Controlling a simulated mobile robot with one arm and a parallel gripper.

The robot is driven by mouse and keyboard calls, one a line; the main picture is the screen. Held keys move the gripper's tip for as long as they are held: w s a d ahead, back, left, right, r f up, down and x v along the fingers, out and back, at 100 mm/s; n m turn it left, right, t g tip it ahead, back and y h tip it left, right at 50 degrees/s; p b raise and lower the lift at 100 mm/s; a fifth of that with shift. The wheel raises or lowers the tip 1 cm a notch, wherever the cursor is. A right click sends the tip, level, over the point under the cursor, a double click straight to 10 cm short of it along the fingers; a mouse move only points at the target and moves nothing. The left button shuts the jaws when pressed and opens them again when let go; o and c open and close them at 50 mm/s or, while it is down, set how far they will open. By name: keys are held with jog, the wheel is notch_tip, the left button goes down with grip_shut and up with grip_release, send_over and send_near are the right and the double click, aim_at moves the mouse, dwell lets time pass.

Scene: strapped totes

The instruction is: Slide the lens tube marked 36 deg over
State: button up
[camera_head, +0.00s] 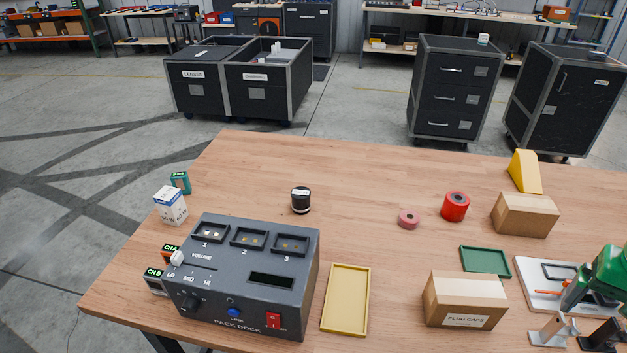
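A short black cylinder (301,201) with a white label stands upright on the wooden table, behind the grey pack dock. It looks like a lens tube, but its marking is too small to read. My gripper (577,338) is at the lower right edge, partly cut off by the frame. Its two grey fingers are apart with nothing visible between them. It is far to the right of and nearer than the black cylinder, and not touching it.
The pack dock (240,290) fills the front left. Table around the cylinder is clear.

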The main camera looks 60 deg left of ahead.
jog(key=w+a+f+n+t, duration=0.1)
jog(key=w+a, duration=0.3)
jog(key=a, duration=0.5)
jog(key=w+a+f+n, duration=0.1)
jog(key=w+a, duration=0.3)
jog(key=a, duration=0.4)
jog(key=n+y, duration=0.5)
jog(key=n, duration=0.1)
send_over(301, 193)
jog(key=s+d, duration=0.1)
jog(key=d, duration=0.1)
notch_tip(301, 193, down, 13)
jog(key=shift+s+a+f, duration=0.1)
jog(key=shift+f, duration=0.05)
jog(key=shift+x, duration=3.95)
